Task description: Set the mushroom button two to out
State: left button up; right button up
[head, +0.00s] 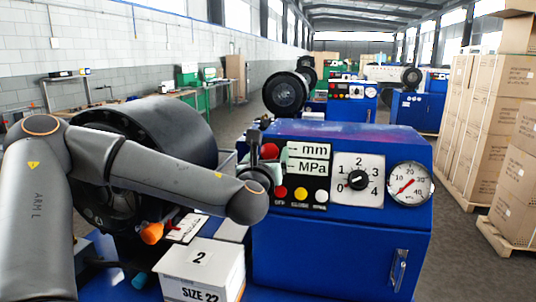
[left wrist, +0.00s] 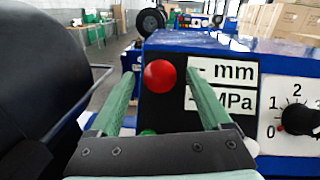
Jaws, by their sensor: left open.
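The red mushroom button (head: 270,151) sits at the upper left of the front panel of the nearest blue machine (head: 340,255). In the left wrist view the round red button (left wrist: 160,76) shows between the two green fingers. My left gripper (head: 264,157) is at the panel's left edge, open, with one finger on each side of the button as seen from the wrist. I cannot tell whether a finger touches it or how far the button stands out. My right gripper is not in view.
Beside the button are mm and MPa displays (head: 307,158), small red, yellow and white buttons (head: 300,194) below, a rotary dial (head: 357,180) and a gauge (head: 409,184). A big black drum (head: 160,130) stands left. Similar machines (head: 345,100) stand behind; stacked cartons (head: 480,120) stand right.

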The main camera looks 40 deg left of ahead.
pick_arm(q)
grip_shut()
dwell(0.6)
dwell(0.3)
